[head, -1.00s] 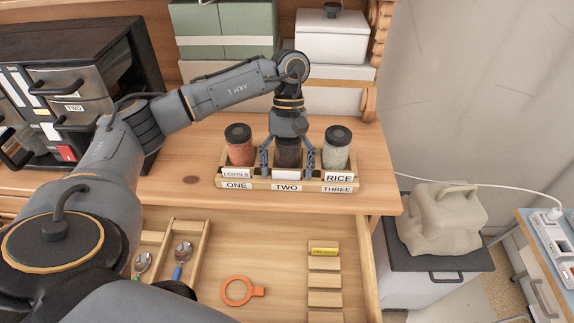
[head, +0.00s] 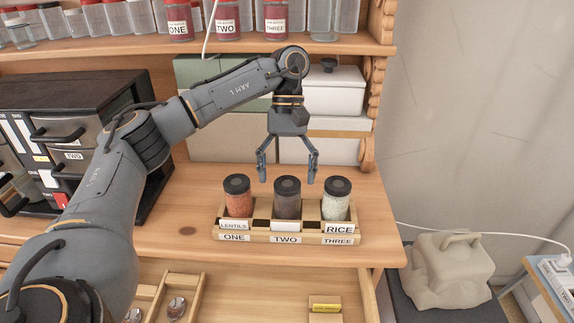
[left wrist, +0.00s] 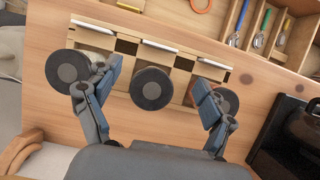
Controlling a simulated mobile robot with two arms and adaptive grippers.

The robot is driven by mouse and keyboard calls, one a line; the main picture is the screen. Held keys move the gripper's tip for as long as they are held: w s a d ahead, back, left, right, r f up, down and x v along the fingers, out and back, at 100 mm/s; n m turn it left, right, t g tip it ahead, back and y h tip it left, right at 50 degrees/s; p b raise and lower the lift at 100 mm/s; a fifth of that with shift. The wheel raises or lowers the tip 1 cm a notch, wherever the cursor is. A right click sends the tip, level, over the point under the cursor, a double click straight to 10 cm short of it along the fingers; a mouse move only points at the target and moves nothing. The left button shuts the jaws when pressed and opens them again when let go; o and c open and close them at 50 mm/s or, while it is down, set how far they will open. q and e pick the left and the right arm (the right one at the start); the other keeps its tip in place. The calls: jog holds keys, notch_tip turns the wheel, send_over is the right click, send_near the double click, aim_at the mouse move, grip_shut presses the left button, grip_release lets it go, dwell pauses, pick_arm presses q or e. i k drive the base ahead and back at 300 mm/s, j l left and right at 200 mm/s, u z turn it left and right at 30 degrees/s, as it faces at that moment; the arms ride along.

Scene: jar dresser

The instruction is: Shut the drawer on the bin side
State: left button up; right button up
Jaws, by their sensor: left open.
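The open drawer (head: 250,287) shows below the tabletop at the bottom of the head view; its front is out of frame. Its right wall lies near a dark grey lidded box (head: 398,293), perhaps the bin. My left gripper (head: 286,180) is open and empty, above the jar at place two (head: 287,200). In the left wrist view the gripper (left wrist: 156,73) has its fingers spread on either side of that jar (left wrist: 151,88). My right gripper is not in view.
A wooden rack (head: 288,239) holds the lentils jar (head: 237,198), middle jar and rice jar (head: 336,200) near the tabletop's front edge. A black drawer cabinet (head: 90,60) stands left. A beige jug (head: 445,272) sits on the grey box. A shelf with jars (head: 226,20) is above.

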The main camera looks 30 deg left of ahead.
aim_at(213, 292)
jog(key=k+l, duration=0.1)
jog(key=l, duration=1)
jog(key=k+l, duration=0.15)
jog(key=l, duration=0.4)
jog(key=k+l, duration=0.1)
jog(key=l, duration=0.45)
